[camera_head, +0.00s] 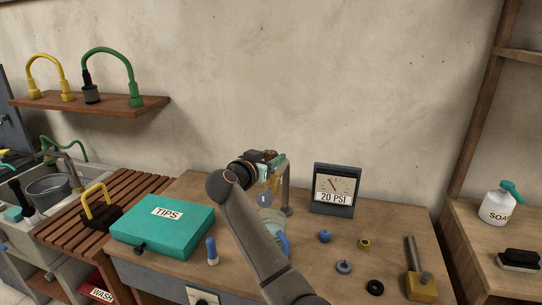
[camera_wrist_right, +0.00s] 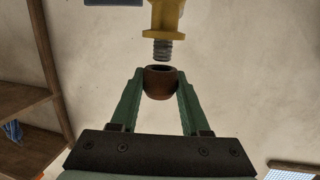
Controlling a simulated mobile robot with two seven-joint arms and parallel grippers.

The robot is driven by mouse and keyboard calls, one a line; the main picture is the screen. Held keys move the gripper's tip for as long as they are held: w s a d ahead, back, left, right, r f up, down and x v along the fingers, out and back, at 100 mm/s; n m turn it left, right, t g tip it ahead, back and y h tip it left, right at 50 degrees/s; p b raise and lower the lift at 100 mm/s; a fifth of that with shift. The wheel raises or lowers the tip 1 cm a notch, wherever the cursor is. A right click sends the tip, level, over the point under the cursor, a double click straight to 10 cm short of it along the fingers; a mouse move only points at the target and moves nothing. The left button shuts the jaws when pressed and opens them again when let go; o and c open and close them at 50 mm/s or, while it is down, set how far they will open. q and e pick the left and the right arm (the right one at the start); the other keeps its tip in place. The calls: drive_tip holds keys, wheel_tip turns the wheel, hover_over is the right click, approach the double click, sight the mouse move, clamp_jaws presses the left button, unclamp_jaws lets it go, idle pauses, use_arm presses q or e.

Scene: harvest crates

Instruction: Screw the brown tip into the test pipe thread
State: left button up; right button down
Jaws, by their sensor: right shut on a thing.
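My right gripper (camera_wrist_right: 160,85) has green fingers shut on the brown tip (camera_wrist_right: 160,83), a small cup-like piece with its open end up. Above it in the right wrist view is the test pipe thread (camera_wrist_right: 163,49), a grey threaded end below a yellow fitting (camera_wrist_right: 163,18). The tip sits just under the thread, roughly in line, with a slim gap showing. In the head view my right gripper (camera_head: 268,158) is at the test pipe (camera_head: 286,197) over the bench; I cannot make out the tip there. My left gripper is not in view.
The bench holds a teal TIPS box (camera_head: 150,238), a 20 PSI gauge (camera_head: 334,190), a blue-topped bottle (camera_head: 212,252), a brass tool (camera_head: 419,286) and several small round parts, including a black ring (camera_head: 375,287). A soap bottle (camera_head: 497,207) stands at the right.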

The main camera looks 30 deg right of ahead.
drive_tip(key=shift+f, duration=1.1)
drive_tip(key=shift+c, duration=1.5)
unclamp_jaws()
drive_tip(key=shift+a, duration=0.1)
